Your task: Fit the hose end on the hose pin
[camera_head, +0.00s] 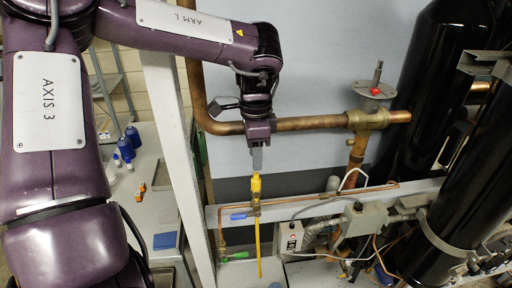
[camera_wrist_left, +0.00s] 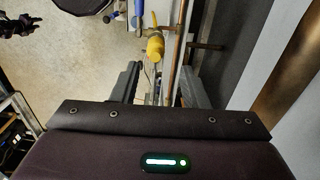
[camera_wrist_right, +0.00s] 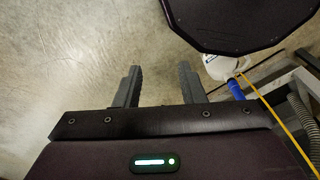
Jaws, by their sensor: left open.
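My left gripper (camera_head: 257,160) points down in the head view, just above a yellow fitting (camera_head: 256,185) with a thin yellow hose (camera_head: 259,245) hanging below it. In the left wrist view the left fingers (camera_wrist_left: 159,70) are apart, and the yellow fitting (camera_wrist_left: 155,46) shows beyond their tips, with nothing clearly held. My right gripper (camera_wrist_right: 159,67) is open and empty, over bare floor in its wrist view. A yellow line (camera_wrist_right: 280,125) runs there beside a blue part (camera_wrist_right: 235,88). I cannot tell which part is the hose pin.
A blue valve handle (camera_head: 240,215) and thin copper pipe (camera_head: 300,200) lie along the grey rail (camera_head: 405,189) by the fitting. A thick copper pipe (camera_head: 310,122) crosses behind my left gripper. Black cylinders (camera_head: 480,150) stand at right. A bench (camera_head: 150,215) with blue bottles stands at left.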

